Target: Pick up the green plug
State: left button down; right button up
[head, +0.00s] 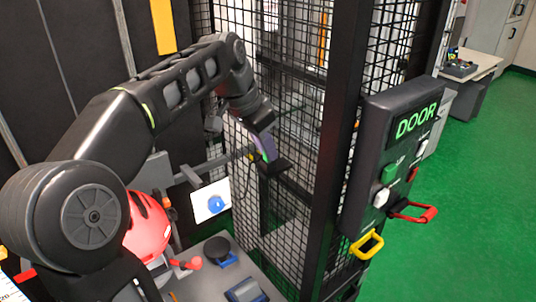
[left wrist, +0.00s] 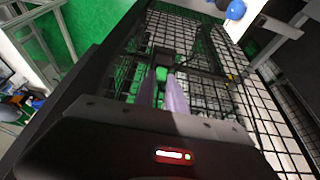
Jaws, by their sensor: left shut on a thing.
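My left gripper (head: 266,150) is at the black wire mesh fence, left of the DOOR panel. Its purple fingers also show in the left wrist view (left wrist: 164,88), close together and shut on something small. A small green patch, which I take for the green plug (left wrist: 162,73), shows between the fingertips. A dark block (left wrist: 165,56) lies just beyond it, against the mesh. I cannot tell whether the plug is still seated in anything. My right gripper is in neither view.
The DOOR panel (head: 392,150) with red (head: 413,212) and yellow (head: 367,245) handles is on a dark post at right.

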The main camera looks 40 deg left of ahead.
pick_arm(q)
jog(key=shift+w+r, duration=0.1)
jog(key=shift+r, duration=0.45)
notch_tip(320, 180, up, 5)
jog(key=shift+f+p, duration=0.1)
jog(key=shift+p, duration=0.35)
notch_tip(320, 180, up, 4)
jog(key=p, duration=0.4)
